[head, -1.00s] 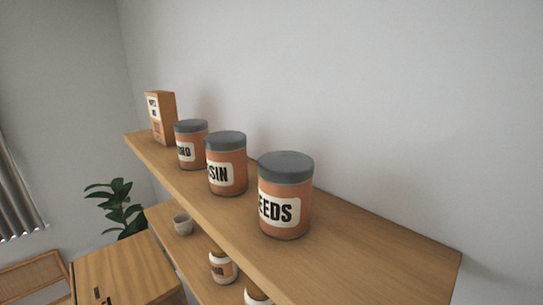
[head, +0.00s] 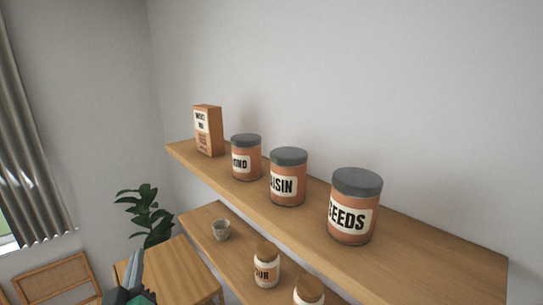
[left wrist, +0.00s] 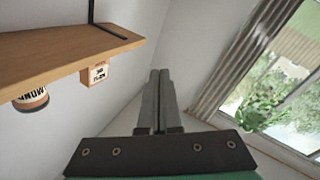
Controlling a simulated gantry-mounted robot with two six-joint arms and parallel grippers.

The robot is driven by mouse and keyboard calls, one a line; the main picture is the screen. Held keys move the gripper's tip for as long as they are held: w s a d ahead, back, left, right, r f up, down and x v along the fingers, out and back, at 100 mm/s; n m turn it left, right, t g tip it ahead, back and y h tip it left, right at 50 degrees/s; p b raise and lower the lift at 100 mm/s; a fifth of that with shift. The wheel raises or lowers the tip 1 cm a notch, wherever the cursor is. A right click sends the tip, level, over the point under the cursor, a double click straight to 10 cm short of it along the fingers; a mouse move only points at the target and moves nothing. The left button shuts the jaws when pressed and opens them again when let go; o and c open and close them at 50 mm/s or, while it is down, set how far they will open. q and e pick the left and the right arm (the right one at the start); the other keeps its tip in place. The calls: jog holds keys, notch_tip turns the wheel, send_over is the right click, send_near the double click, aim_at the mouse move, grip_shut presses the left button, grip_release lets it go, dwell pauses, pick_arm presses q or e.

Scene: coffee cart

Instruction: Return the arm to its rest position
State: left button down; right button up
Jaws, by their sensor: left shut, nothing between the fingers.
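My left gripper (head: 137,270) comes into the head view at the bottom left, in front of a wooden table. In the left wrist view my left gripper (left wrist: 158,80) has its two fingers together with nothing between them. It is apart from the shelf and its goods. My right gripper is not in view.
The upper shelf (head: 440,250) holds a box (head: 209,132) and jars marked SEEDS (head: 354,190), RAISIN (head: 288,165) and one partly readable (head: 246,145). The lower shelf (head: 205,215) holds a small cup (head: 221,230) and jars. A plant (head: 147,212) and a chair (head: 55,280) stand left.

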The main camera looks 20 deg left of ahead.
pick_arm(q)
jog(key=d+r+m+t+h+p, duration=0.15)
jog(key=d+r+t, duration=0.5)
jog(key=r, duration=0.85)
jog(key=s+d+r+m+t+h, duration=0.3)
jog(key=s+d+r+m+h, duration=0.2)
jog(key=r, duration=0.3)
jog(key=s+d+r+m+t+h, duration=0.3)
jog(key=s+d+r+m+h, duration=0.3)
jog(key=d+r+h, duration=0.1)
notch_tip(320, 180, up, 2)
jog(key=shift+d+r, duration=0.1)
jog(key=shift+d, duration=0.6)
jog(key=shift+s+m, duration=0.1)
jog(key=shift+m, duration=0.15)
